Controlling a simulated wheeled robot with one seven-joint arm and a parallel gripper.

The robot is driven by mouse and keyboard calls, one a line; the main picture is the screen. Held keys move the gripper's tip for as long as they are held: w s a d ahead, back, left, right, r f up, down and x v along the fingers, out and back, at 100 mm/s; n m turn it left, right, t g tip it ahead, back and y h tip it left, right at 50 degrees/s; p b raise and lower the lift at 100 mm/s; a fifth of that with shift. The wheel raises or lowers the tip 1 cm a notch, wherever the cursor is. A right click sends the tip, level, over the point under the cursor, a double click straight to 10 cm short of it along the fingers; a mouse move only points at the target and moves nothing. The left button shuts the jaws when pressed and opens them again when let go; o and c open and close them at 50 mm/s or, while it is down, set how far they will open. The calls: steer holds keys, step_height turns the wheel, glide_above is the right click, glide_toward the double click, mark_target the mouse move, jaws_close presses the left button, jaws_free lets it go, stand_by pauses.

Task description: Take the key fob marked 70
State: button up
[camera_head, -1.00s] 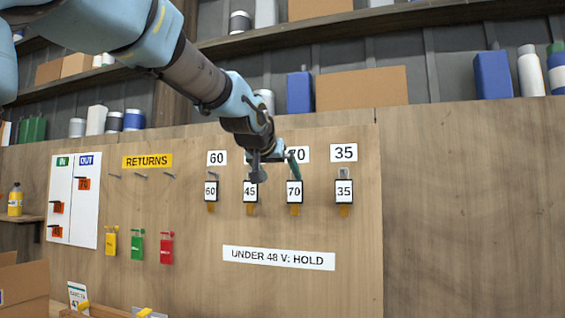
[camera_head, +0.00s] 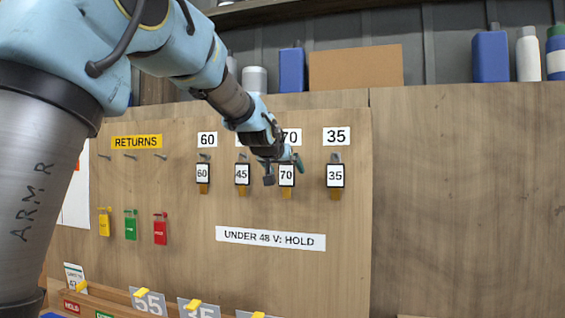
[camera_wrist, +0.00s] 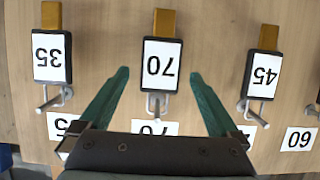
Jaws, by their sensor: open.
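The key fob marked 70 (camera_head: 287,174) hangs on a hook on the wooden board, below a 70 label (camera_head: 292,136). It has a black frame, a white face and a gold-coloured lower end. In the wrist view the fob (camera_wrist: 159,62) appears upside down, near the middle. My gripper (camera_head: 283,168) is in front of the board by this fob. In the wrist view my gripper's green fingers (camera_wrist: 160,74) are spread apart, one on each side of the fob and its hook (camera_wrist: 156,104), with gaps on both sides. Nothing is held.
Fobs marked 45 (camera_head: 242,174) and 35 (camera_head: 335,176) hang on either side, close to the fingers in the wrist view. A 60 fob (camera_head: 203,173) hangs farther left. A sign (camera_head: 270,238) is below. Board to the right is bare.

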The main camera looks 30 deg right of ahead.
steer(key=shift+c, duration=0.2)
jaws_close()
stand_by(1.1)
steer(key=shift+r, duration=0.35)
steer(key=shift+f+b+v, duration=0.15)
steer(key=shift+b+v, duration=0.4)
steer(key=shift+v, duration=0.7)
steer(key=shift+f+b+v, duration=0.15)
steer(key=shift+b+v, duration=0.35)
steer(key=shift+v, duration=0.7)
steer(key=shift+s+a, duration=0.1)
